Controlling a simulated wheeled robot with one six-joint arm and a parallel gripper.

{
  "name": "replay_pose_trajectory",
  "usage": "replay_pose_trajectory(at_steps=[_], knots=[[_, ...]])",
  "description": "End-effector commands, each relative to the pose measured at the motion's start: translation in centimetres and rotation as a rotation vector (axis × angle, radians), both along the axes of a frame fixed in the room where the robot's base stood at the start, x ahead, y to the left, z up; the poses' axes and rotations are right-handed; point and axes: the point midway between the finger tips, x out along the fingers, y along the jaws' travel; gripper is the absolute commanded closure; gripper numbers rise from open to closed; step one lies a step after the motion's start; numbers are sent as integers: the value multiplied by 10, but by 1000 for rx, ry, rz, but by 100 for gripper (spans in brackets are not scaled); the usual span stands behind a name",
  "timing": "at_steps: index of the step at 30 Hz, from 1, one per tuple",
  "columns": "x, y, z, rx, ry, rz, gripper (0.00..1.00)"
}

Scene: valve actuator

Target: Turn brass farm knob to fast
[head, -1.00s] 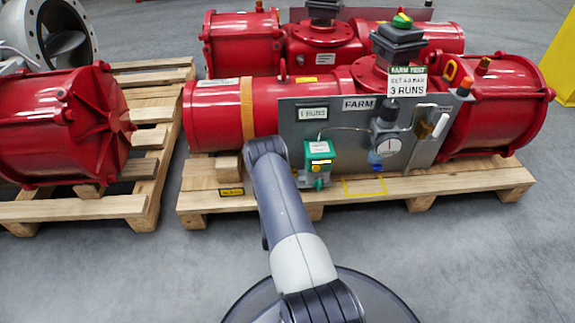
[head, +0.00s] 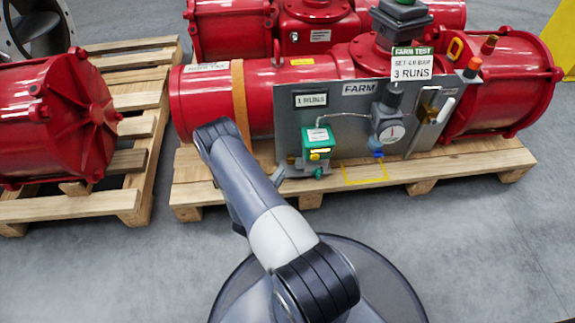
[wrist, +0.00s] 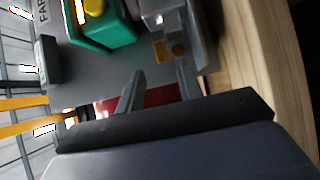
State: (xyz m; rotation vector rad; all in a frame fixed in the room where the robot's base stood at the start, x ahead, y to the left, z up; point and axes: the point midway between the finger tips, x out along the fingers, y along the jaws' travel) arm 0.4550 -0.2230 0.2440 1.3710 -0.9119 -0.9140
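A small round brass knob (wrist: 179,50) shows in the wrist view near the lower edge of the grey panel (wrist: 75,62), with a small yellow-orange label (wrist: 160,52) beside it. In the head view a small brass-coloured spot (head: 291,160) sits low on the panel (head: 345,100), left of the green box (head: 318,142). My gripper (wrist: 160,72) is open and empty, its two fingers apart, just short of the knob. In the head view only part of my gripper (head: 277,176) shows in front of the panel's lower left corner. The knob's setting is too small to read.
The green box (wrist: 105,22) is close to my fingers. A counter (head: 311,99) reads 1 RUNS. A gauge (head: 388,125) with a blue fitting and a white-handled lever (head: 446,110) are further right. The red actuator (head: 205,100) rests on a wooden pallet (head: 240,196). Grey floor lies in front.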

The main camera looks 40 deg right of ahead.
Motion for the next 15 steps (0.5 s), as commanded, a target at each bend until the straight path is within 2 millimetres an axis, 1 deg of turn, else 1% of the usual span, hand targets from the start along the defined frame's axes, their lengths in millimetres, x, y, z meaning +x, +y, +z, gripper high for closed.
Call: replay_pose_trajectory(at_steps=[1, 6, 12, 15], knots=[[3, -10, -2, -1, -4, -5, 65], [14, -36, -2, -2, -4, -3, 65], [22, -55, -1, -1, -2, -1, 65], [25, -58, 0, -1, 0, 1, 65]])
